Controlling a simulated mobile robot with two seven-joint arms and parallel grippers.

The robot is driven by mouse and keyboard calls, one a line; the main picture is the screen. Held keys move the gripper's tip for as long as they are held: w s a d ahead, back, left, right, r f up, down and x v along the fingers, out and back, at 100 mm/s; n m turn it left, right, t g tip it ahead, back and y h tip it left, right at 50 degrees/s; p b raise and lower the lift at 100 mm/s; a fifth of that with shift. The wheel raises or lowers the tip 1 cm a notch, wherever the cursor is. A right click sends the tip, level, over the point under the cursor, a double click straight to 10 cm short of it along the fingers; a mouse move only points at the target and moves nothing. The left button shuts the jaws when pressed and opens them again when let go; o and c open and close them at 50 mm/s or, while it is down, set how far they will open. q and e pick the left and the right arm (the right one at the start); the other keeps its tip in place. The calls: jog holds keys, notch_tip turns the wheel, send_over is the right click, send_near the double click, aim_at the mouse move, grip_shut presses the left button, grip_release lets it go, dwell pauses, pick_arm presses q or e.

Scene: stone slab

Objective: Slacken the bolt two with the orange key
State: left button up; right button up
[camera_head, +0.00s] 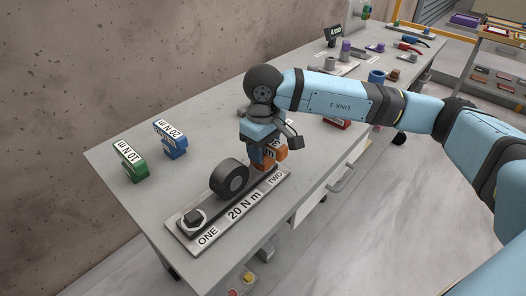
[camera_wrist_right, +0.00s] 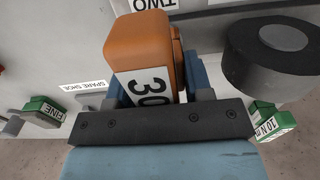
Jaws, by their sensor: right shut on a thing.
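My right gripper (camera_head: 262,155) is shut on the orange key (camera_head: 275,157) at the TWO end of the slab's plate (camera_head: 215,231). In the right wrist view, the orange key (camera_wrist_right: 142,50) has a white label reading 30 and sits between the blue fingers (camera_wrist_right: 155,88). The TWO label (camera_wrist_right: 154,4) is just beyond it. Bolt two is hidden under the key and gripper, so I cannot tell whether the key sits on it. Bolt one (camera_head: 193,216) stands uncovered at the ONE end. My left gripper is not in view.
A black roller (camera_head: 230,178) stands mid-plate, close to my right gripper. A green 10 N m key (camera_head: 131,160) and a blue 20 N m key (camera_head: 171,139) stand behind to the left.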

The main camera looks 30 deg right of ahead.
jog(key=shift+r+p, duration=0.35)
jog(key=shift+r, duration=1.3)
jog(key=shift+r+p, duration=0.85)
jog(key=shift+r, duration=1.65)
